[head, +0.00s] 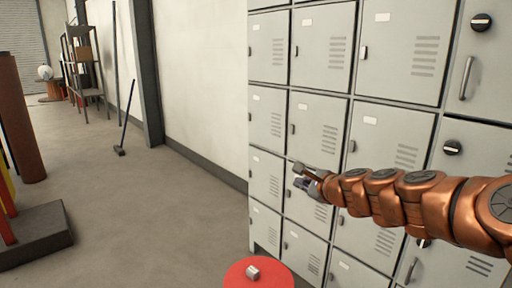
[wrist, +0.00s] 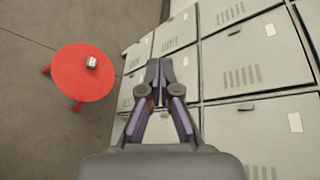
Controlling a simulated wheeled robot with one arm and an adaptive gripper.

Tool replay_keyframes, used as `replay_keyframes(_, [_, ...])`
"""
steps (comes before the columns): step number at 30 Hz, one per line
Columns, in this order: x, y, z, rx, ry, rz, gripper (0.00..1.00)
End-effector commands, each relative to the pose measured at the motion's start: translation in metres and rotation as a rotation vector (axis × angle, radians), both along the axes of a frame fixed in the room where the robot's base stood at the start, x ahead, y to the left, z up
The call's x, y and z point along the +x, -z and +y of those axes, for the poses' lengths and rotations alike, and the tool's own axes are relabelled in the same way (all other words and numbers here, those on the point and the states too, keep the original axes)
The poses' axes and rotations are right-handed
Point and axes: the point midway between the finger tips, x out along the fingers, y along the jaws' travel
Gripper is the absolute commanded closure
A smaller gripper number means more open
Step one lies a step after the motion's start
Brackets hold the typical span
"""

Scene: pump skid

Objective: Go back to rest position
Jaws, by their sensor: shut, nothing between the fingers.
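My copper arm reaches in from the right in the head view. My gripper (head: 303,177) is at its end, in front of the grey lockers (head: 318,120). In the wrist view my gripper (wrist: 159,65) is shut and empty, its fingertips together. The lockers fill the middle and right of that view, behind the fingers. I cannot tell how close the fingertips are to the locker doors.
A red round stool (head: 238,279) with a small metal block (head: 252,272) on it stands low before the lockers. A broom (head: 126,125) leans at the back wall. A dark plinth (head: 36,234) is at left. The floor between is clear.

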Motion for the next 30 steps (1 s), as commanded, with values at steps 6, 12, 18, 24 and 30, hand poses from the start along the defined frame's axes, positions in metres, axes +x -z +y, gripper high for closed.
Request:
replay_keyframes(6, [-0.105, 0.028, 0.076, -0.405, -0.474, -0.036, 1.0])
replay_keyframes(12, [-0.213, 0.086, 0.087, -0.735, -0.881, 0.016, 1.0])
replay_keyframes(18, [-0.316, 0.139, 0.048, -0.974, -1.239, 0.148, 1.0])
replay_keyframes(24, [-0.393, 0.165, -0.001, -1.087, -1.49, 0.297, 1.0])
replay_keyframes(30, [-0.451, 0.173, -0.042, -1.12, -1.661, 0.434, 1.0])
